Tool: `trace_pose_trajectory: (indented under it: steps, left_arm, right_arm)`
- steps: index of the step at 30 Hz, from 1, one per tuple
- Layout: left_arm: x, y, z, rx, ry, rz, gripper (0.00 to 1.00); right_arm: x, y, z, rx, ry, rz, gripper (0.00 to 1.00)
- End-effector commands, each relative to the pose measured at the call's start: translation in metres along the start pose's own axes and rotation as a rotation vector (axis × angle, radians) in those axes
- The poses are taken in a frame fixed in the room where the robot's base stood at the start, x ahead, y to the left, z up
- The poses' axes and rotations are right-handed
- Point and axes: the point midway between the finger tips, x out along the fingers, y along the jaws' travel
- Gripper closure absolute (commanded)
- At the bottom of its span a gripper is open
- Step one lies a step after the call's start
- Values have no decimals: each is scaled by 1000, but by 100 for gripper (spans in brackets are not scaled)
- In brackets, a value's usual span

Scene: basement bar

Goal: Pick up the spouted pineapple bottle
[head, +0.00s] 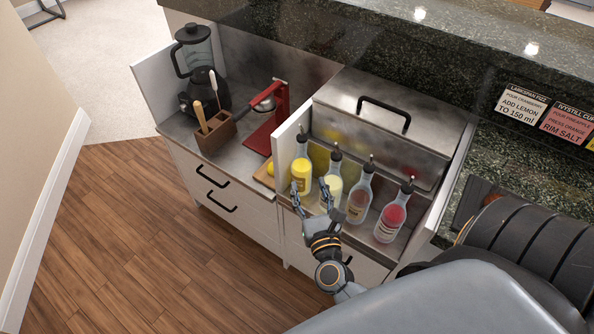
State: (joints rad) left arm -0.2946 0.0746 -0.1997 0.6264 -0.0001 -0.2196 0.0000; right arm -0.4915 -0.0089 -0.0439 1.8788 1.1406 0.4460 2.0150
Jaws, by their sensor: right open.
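Several spouted bottles stand in a row in the steel bay. The leftmost bottle (301,172) holds bright yellow liquid and looks like the pineapple one, though I cannot read its label. Beside it is a bottle with paler yellow liquid (334,184), partly hidden by a finger. My right gripper (311,190) is open, its fingers pointing up the picture. One finger overlaps the lower part of the bright yellow bottle and the other the pale one. I cannot tell whether either touches. My left gripper is not in view.
A bottle with brownish liquid (359,199) and one with red liquid (391,218) stand to the right. A white panel (287,140) borders the bay at left. Behind is a lidded steel bin (385,125). A red press (276,115), utensil holder (216,133) and blender (203,75) stand left.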

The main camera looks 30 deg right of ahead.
Motion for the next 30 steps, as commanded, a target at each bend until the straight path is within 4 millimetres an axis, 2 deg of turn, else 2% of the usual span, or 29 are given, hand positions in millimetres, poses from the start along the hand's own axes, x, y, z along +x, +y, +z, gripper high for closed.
trace_pose_trajectory:
  steps: [1,4,13,18,21,30]
  left_arm:
    - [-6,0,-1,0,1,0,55]
    - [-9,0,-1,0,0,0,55]
    - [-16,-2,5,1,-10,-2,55]
    - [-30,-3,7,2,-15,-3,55]
    - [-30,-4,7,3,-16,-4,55]
    - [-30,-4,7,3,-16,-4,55]
  right_arm:
    - [12,0,4,0,-2,0,47]
    - [29,0,3,-2,-1,1,47]
    - [54,-1,6,-5,-1,2,47]
    - [80,-6,16,-6,-1,2,47]
    - [92,-6,12,-6,0,3,47]
    - [99,-6,10,-5,1,2,47]
